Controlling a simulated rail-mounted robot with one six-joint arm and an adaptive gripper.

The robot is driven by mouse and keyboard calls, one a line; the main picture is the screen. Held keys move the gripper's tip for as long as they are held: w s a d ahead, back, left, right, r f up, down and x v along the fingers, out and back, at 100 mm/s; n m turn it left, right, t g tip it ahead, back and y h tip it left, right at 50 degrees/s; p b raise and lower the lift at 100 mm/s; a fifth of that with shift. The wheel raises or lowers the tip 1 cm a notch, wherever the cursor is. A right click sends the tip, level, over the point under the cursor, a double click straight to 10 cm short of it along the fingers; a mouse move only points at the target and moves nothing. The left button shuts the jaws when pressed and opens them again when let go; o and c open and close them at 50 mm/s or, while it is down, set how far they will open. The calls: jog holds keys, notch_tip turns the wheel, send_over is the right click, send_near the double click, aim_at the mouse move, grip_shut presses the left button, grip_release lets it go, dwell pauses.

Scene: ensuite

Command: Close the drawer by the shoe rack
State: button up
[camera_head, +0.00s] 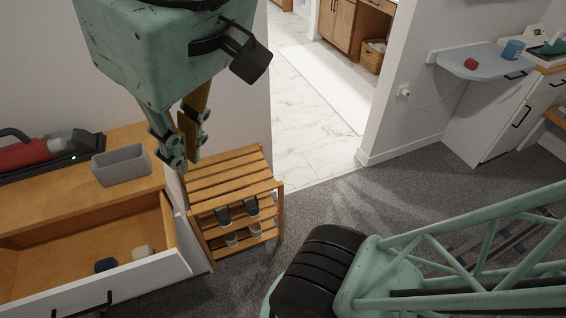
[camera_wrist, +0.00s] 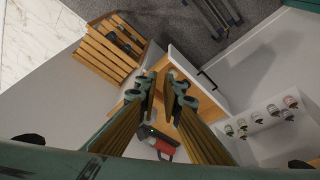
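The drawer (camera_head: 92,262) stands pulled out from the wooden-topped cabinet, with a white front, a wooden inside and a dark bar handle (camera_head: 82,306). A dark blue item and a pale item lie inside it. The wooden shoe rack (camera_head: 228,172) stands just right of it and holds several shoes. My gripper (camera_head: 182,152) hangs empty, pointing down, in front of the rack and near the cabinet's right end in the head view. In the wrist view my gripper (camera_wrist: 166,92) has its fingers apart, with the drawer front (camera_wrist: 195,75) beyond them and the rack (camera_wrist: 108,50) at upper left.
A grey bin (camera_head: 122,166) and a red handheld device (camera_head: 28,154) sit on the cabinet top (camera_head: 75,180). A wall shelf (camera_head: 480,66) with a red item is at the right. Grey carpet (camera_head: 340,195) is clear right of the rack; a doorway opens behind.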

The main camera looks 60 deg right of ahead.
jog(key=shift+w+d+f, duration=0.1)
jog(key=shift+w, duration=0.2)
grip_shut()
jog(key=w+a+f+n+g+h, duration=0.1)
jog(key=w+n+h, duration=0.15)
jog(key=w, duration=0.75)
jog(key=w+a+f+n+g+h, duration=0.15)
jog(key=w+n, duration=0.25)
jog(key=w, duration=0.6)
jog(key=w+a+f+n+h, duration=0.4)
jog(key=w+a+f+n, duration=0.3)
jog(key=w+a+f, duration=0.65)
jog(key=w+a+f+n+t+h, duration=0.2)
jog(key=w+a+f+n+t, duration=0.15)
jog(key=a+f, duration=0.6)
jog(key=w+a+f+n+t+h, duration=0.2)
jog(key=w+a+f+n, duration=0.3)
jog(key=a, duration=0.8)
jog(key=s+a+f+n+t+y, duration=0.1)
jog(key=s+a+f+n+t, duration=0.2)
jog(key=s+a+f, duration=0.3)
jog(key=s+a+f+n+t+y, duration=0.1)
jog(key=s+a+f+n+t, duration=0.2)
jog(key=a+f, duration=1.1)
jog(key=s+f+t, duration=0.1)
jog(key=s+t, duration=0.1)
jog(key=s, duration=0.1)
jog(key=shift+n+p, duration=0.35)
jog(key=shift+n, duration=0.05)
